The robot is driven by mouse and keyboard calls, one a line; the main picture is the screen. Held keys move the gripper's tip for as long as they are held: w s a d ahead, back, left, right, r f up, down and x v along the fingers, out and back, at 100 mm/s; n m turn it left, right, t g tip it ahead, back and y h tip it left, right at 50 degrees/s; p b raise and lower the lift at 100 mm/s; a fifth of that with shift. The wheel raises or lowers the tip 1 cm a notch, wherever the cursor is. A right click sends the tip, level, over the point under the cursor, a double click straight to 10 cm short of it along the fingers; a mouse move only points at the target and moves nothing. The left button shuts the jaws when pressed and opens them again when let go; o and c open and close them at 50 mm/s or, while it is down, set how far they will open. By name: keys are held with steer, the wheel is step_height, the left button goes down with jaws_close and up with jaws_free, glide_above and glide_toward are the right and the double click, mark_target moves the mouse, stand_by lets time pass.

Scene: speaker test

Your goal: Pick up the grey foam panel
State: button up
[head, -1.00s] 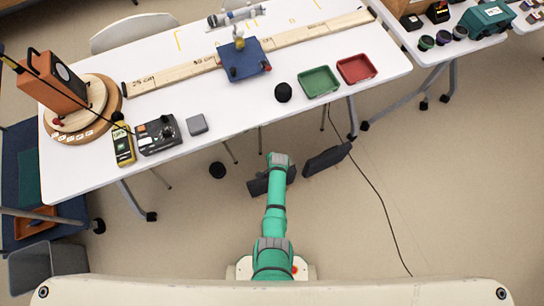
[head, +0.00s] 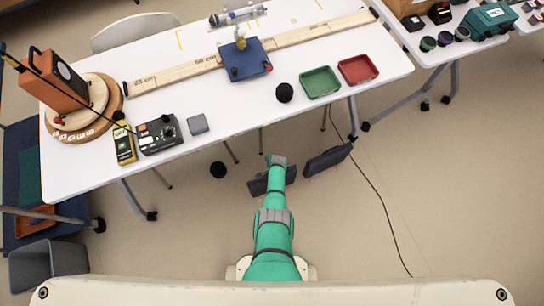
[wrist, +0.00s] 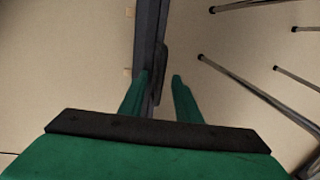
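Two dark grey panels stand on edge on the floor in the head view. One, the left panel (head: 258,186), is partly hidden by my arm; the other, the right panel (head: 328,160), is in full view. I cannot tell from their look which is foam. In the wrist view, the thin top of a dark panel (wrist: 148,30) runs down from the upper edge to between the green fingers of my gripper (wrist: 160,90). The fingers stand apart. The panel is close to the left finger, with a gap to the right one. The fingertips are hidden in the head view.
A white table (head: 240,105) stands just beyond the panels, its thin legs near them. A black cable (head: 375,190) runs over the floor to the right. The floor nearer me is clear.

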steer(key=shift+f, duration=0.3)
jaws_close()
steer(key=shift+w, duration=0.1)
stand_by(0.6)
stand_by(0.7)
